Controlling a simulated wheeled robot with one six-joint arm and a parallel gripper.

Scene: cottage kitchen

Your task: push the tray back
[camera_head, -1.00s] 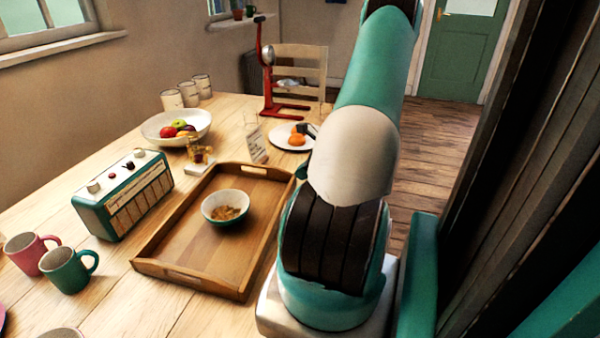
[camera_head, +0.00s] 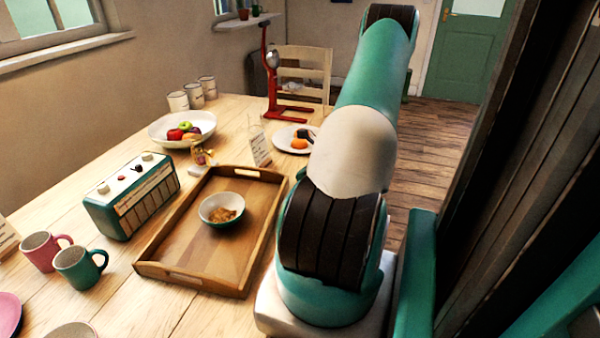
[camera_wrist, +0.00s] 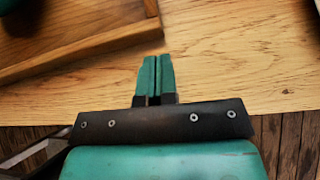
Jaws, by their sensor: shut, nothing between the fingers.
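The wooden tray (camera_head: 160,270) lies flat on the table in the head view, with a white and teal bowl (camera_head: 222,209) of brown food in it. In the wrist view a corner of the tray (camera_wrist: 80,42) shows at the upper left. My gripper (camera_wrist: 156,58) is shut and empty, over the table's edge strip, just below and to the right of the tray's corner and apart from it. In the head view my gripper is hidden; my arm stands right of the tray.
A teal radio (camera_head: 132,195) stands close left of the tray. A teal mug (camera_head: 80,268) and a pink mug (camera_head: 44,250) are at the left front. Beyond the tray are a small card (camera_head: 260,150), a plate (camera_head: 292,140) and a fruit bowl (camera_head: 182,130).

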